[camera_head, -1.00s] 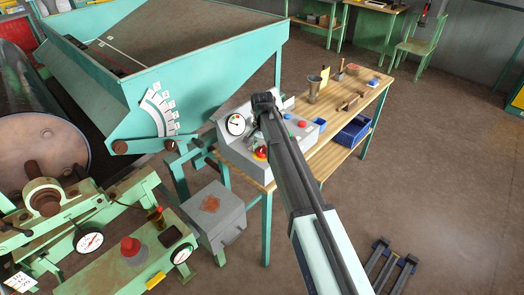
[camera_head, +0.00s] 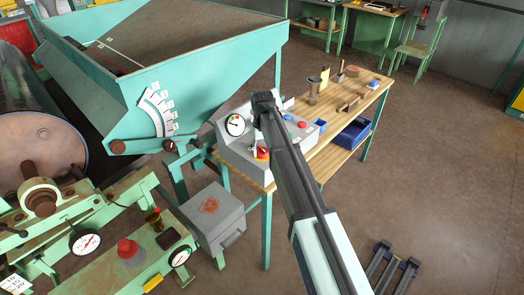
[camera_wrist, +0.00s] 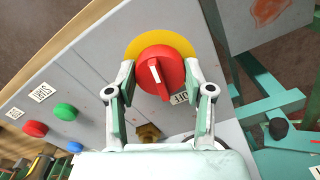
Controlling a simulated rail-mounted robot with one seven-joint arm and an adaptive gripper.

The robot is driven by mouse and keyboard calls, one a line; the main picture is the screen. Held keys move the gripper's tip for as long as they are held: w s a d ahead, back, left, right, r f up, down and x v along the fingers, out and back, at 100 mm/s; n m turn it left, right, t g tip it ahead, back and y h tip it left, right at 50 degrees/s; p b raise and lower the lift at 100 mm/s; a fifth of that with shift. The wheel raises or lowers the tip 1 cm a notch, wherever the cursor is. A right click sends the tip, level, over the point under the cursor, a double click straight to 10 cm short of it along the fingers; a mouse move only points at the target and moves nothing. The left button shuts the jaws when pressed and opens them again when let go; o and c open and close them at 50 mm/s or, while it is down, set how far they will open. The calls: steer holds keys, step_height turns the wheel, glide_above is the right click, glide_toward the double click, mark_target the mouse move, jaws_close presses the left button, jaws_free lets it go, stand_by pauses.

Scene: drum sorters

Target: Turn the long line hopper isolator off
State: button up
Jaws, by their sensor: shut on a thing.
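The isolator is a red rotary knob (camera_wrist: 172,58) with a white pointer mark, on a yellow round plate (camera_wrist: 188,45) set in a grey panel. In the wrist view my gripper (camera_wrist: 160,78) has one finger on each side of the knob, closed against it. A white label reading OFF (camera_wrist: 181,98) is partly hidden beside the right finger. In the head view the red knob (camera_head: 262,154) shows at the front of the grey control box, with my arm over the box from the right.
The control box (camera_head: 236,150) carries a dial gauge (camera_head: 235,125) and stands on a wooden workbench (camera_head: 335,142). Green (camera_wrist: 65,111) and red (camera_wrist: 35,129) buttons sit left of the knob. A green hopper (camera_head: 190,85) stands behind at the left. Tools lie along the bench.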

mark_target(262, 149)
steer(key=shift+n, duration=0.8)
steer(key=o, duration=1.2)
steer(key=shift+c, duration=0.2)
step_height(262, 149, up, 12)
steer(key=shift+s+f, duration=0.1)
